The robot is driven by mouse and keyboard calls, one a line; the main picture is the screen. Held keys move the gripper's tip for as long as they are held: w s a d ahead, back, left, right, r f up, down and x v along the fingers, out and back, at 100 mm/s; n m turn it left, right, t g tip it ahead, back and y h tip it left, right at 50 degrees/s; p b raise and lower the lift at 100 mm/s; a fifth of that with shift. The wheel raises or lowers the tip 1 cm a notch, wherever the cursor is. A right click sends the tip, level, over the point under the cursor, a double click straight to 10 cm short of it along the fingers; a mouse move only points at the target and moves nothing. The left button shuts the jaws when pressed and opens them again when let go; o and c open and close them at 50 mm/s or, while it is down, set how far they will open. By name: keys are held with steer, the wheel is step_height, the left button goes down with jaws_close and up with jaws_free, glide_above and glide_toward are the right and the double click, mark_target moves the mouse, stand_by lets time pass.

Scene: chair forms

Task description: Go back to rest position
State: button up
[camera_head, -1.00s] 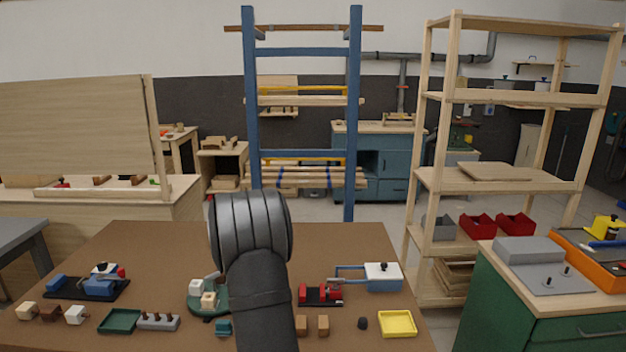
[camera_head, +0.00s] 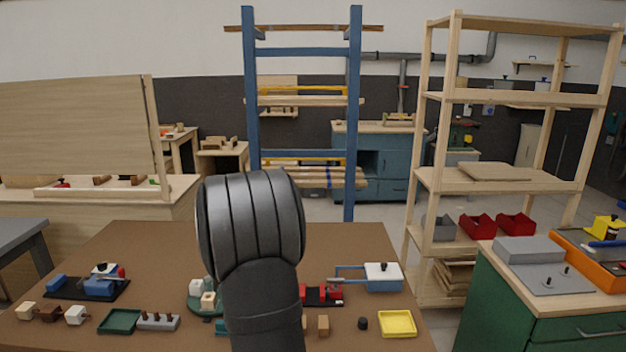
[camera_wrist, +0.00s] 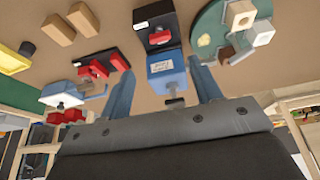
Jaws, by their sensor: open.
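My gripper (camera_wrist: 163,88) is open in the wrist view, with one blue-grey finger on each side and nothing held. It hangs over the brown table (camera_head: 330,240). Beyond the fingertips lies a black-based piece with red and blue parts (camera_wrist: 160,62); I cannot judge the exact gap. In the head view my dark arm rises at the middle of the table, and the gripper itself is hidden there.
Near the arm are a green round base (camera_head: 196,302), a red clamp (camera_head: 333,291), a blue-and-white box (camera_head: 383,277) and a yellow tray (camera_head: 397,323). A blue vise (camera_head: 98,287) stands left. A blue frame (camera_head: 252,120) and wooden shelf (camera_head: 480,180) stand behind.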

steer(key=v, duration=0.6)
steer(key=x, duration=1.7)
steer(key=shift+w+f, duration=0.1)
steer(key=shift+f, duration=0.1)
steer(key=shift+d+r+n, duration=0.1)
steer(key=shift+r+n, duration=0.2)
steer(key=shift+n, duration=0.2)
steer(key=shift+d+n+y, duration=0.1)
steer(key=shift+n+y, duration=0.2)
steer(key=shift+n, duration=0.2)
steer(key=a+v, duration=0.1)
steer(key=v, duration=1.7)
steer(key=shift+s+a+f+n+g+h, duration=0.2)
steer(key=shift+f+n+h, duration=0.15)
steer(key=shift+f+n, duration=0.5)
steer(key=shift+s+a+f+n+g+h, duration=0.15)
steer(key=shift+s+f+n+h, duration=0.15)
steer(key=shift+f+n, duration=0.5)
steer(key=shift+s+a+f+n+g+h, duration=0.15)
steer(key=shift+f+n+h, duration=0.2)
steer(key=shift+f+n, duration=0.45)
